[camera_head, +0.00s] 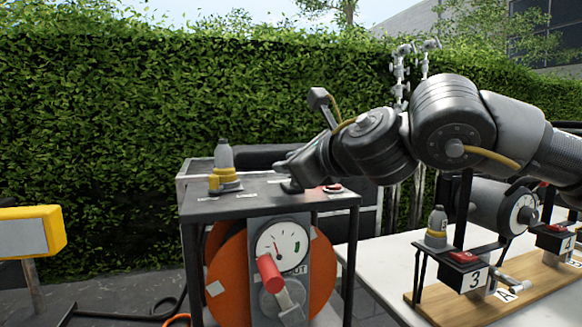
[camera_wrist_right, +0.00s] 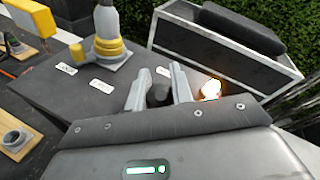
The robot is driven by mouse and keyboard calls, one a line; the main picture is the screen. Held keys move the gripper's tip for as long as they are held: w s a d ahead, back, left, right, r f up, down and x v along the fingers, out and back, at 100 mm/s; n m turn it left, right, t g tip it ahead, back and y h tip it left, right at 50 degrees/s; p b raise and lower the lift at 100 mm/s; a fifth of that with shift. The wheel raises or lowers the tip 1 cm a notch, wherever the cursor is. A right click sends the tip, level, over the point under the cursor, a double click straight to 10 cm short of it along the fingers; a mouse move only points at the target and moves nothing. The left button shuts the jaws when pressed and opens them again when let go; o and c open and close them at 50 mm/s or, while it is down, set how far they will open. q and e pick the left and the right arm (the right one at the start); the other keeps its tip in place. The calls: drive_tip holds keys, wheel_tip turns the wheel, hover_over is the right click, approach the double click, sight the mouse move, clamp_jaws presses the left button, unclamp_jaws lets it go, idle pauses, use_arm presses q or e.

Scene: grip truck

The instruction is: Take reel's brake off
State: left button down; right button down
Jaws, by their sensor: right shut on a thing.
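The orange reel (camera_head: 228,275) sits under a dark table (camera_head: 215,208), behind a grey panel with a round gauge (camera_head: 282,246) and a red-handled crank (camera_head: 268,272). My right gripper (camera_head: 287,180) is at the table top, with its arm coming in from the right. In the right wrist view its two fingers (camera_wrist_right: 159,90) are closed on a dark knob (camera_wrist_right: 158,96) that stands on the top. In the head view the gripper mostly hides the knob. Which way the knob is set cannot be told. My left gripper is not in view.
A grey-and-yellow fitting (camera_head: 224,165) stands on the table top, left of my gripper. A small red button or lamp (camera_head: 333,187) lies right of it and glows in the right wrist view (camera_wrist_right: 211,90). A wooden board (camera_head: 540,283) with numbered switch stands is at right. A hedge stands behind.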

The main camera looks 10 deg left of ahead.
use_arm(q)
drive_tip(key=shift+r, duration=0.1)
use_arm(e)
drive_tip(key=c, duration=1.2)
unclamp_jaws()
drive_tip(key=shift+c, duration=0.2)
drive_tip(key=shift+s+d, duration=0.2)
drive_tip(key=shift+s, duration=0.05)
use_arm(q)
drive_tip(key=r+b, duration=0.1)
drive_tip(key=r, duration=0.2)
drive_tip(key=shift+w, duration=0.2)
use_arm(e)
drive_tip(key=v, duration=1)
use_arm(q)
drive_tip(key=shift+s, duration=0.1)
use_arm(e)
drive_tip(key=shift+s, duration=0.1)
